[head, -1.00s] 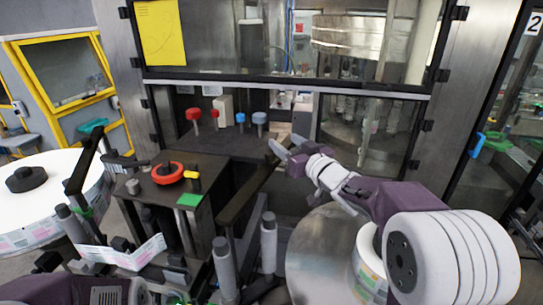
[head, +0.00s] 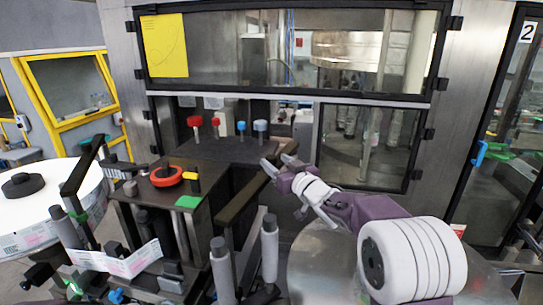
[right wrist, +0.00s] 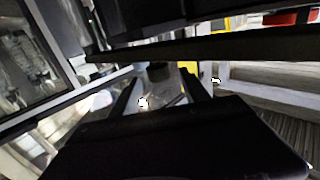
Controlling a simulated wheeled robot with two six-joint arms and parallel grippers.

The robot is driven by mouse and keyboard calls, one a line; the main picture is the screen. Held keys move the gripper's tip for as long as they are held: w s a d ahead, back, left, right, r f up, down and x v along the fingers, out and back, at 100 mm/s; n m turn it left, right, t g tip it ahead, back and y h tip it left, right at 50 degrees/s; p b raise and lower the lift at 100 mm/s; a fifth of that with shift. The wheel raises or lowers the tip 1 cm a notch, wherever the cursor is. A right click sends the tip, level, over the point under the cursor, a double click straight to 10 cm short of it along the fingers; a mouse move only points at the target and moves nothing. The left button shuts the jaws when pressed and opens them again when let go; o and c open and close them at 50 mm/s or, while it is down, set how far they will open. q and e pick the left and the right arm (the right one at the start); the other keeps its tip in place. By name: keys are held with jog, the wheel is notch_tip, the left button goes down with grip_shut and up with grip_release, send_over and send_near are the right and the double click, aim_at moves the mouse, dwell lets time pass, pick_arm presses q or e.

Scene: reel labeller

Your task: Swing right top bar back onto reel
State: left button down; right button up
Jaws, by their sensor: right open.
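The right top bar (head: 243,198) is a long dark bar. In the head view it slants from beside the grey rollers up to my right gripper. My right gripper (head: 278,161) is open, with its fingers spread at the bar's far end. I cannot tell whether they touch it. In the right wrist view a dark bar (right wrist: 200,49) crosses beyond the open fingers (right wrist: 160,88). The right reel (head: 311,262) is a broad disc at the lower right, partly hidden by my right arm. My left gripper is not in view.
The labeller bench (head: 205,215) carries a red-rimmed knob (head: 166,176) and a green patch (head: 188,202). Grey upright rollers (head: 270,249) stand left of the right reel. A white reel (head: 60,175) lies at far left. A framed glass machine front (head: 365,148) stands behind the gripper.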

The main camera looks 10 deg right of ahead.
aim_at(274, 160)
jog(key=x, duration=0.3)
jog(key=shift+w+p, duration=0.35)
jog(key=shift+p, duration=0.05)
jog(key=shift+s+a, duration=0.1)
jog(key=shift+s, duration=0.05)
grip_shut()
dwell(0.9)
